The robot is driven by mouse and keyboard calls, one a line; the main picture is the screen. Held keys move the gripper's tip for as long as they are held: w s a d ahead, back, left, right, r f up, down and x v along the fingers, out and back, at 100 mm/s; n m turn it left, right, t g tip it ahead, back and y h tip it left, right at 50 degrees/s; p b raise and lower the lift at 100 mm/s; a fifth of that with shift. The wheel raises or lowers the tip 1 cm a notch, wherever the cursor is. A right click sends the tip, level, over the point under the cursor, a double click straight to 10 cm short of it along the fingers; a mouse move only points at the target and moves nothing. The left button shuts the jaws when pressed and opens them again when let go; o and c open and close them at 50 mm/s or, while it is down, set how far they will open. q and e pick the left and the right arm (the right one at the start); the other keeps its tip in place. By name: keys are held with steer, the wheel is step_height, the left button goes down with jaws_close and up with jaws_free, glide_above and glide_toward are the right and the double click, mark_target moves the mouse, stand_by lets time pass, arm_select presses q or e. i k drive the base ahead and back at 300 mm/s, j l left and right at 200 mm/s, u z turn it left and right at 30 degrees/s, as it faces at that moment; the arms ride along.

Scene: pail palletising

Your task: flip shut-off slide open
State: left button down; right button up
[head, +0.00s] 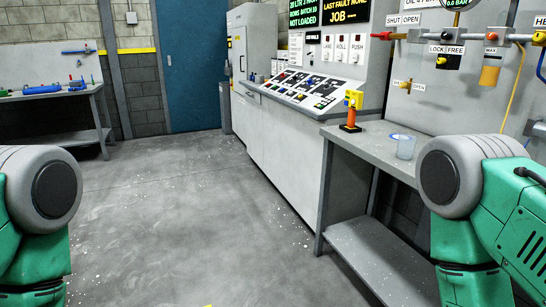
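A label reading SHUT and OPEN (403,20) is on the grey wall panel at the upper right. A brass fitting (412,37) sits on the pipe just below it, with a red end piece (357,36) to its left. A smaller brass fitting (405,86) sits lower on the panel beside a second, partly readable label ending in OPEN. I cannot tell which fitting is the shut-off slide, or its position. Only the green and grey links of my two arms show, at the lower left and lower right. Neither gripper is in view.
A grey bench (372,150) below the panel holds an orange and yellow device (351,110) and a clear cup (405,147). A control console (300,88) stands left of it. Another workbench (60,97) is at the far left. The floor (190,200) between is clear.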

mark_target(383, 36)
steer(key=i+j+z, duration=0.15)
steer(key=i+z, duration=0.3)
steer(key=i, duration=0.15)
steer(key=i+j+z, duration=0.3)
steer(key=i+z, duration=0.15)
steer(key=i+j+z, duration=0.9)
steer(key=j, duration=0.35)
steer(key=i+j+z, duration=0.4)
steer(key=j, duration=0.35)
steer(key=k+l, duration=0.05)
steer(key=k, duration=0.05)
